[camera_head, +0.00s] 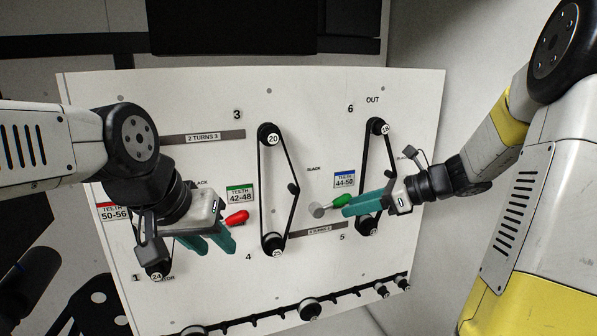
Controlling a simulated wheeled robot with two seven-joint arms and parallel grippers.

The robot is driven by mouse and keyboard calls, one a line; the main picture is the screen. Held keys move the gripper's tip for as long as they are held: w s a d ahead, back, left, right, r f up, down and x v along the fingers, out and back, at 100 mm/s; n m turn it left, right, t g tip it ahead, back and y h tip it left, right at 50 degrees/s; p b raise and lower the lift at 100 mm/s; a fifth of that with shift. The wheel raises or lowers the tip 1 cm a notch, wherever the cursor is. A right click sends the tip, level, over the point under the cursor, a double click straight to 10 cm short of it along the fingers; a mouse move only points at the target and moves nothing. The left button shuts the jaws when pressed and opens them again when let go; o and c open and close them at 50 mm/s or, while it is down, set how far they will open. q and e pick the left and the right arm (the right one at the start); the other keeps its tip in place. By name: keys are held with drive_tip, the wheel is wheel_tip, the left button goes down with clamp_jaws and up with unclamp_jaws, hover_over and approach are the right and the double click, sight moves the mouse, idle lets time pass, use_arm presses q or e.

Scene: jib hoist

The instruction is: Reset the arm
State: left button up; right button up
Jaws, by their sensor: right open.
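A white board (300,135) carries pulleys joined by belts, with printed labels. My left gripper (218,250) has teal fingers pointing down over the lower left of the board, and I cannot tell how far apart they are. A red handle (237,217) shows just right of those fingers. My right gripper (350,213) is open, its teal fingers pointing left across the right-hand belt. A green handle (339,201) and a grey round knob (317,210) are at its fingertips. Whether the fingers touch the green handle is unclear. My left wrist and fingers hide part of the left belt.
The middle belt runs from pulley 20 (269,135) down to pulley 25 (276,252). Pulley 18 (384,128) tops the right belt. Several loose pulleys (310,309) sit on a rail along the board's lower edge. The upper middle of the board is clear.

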drive_tip(key=s+a+r+n+g+h, duration=0.15)
drive_tip(key=s+a+n+h, duration=0.25)
drive_tip(key=s+n, duration=0.65)
drive_tip(key=s+d+r+n+t+h, duration=0.2)
drive_tip(key=s+d+n+h, duration=0.2)
drive_tip(key=s+n, duration=0.5)
drive_tip(key=n+h, duration=0.1)
drive_tip(key=n, duration=0.3)
drive_tip(key=shift+s+n, duration=0.2)
drive_tip(key=shift+n, duration=0.15)
drive_tip(key=shift+d+t, duration=0.1)
drive_tip(key=shift+t, duration=0.15)
drive_tip(key=shift+c, duration=0.6)
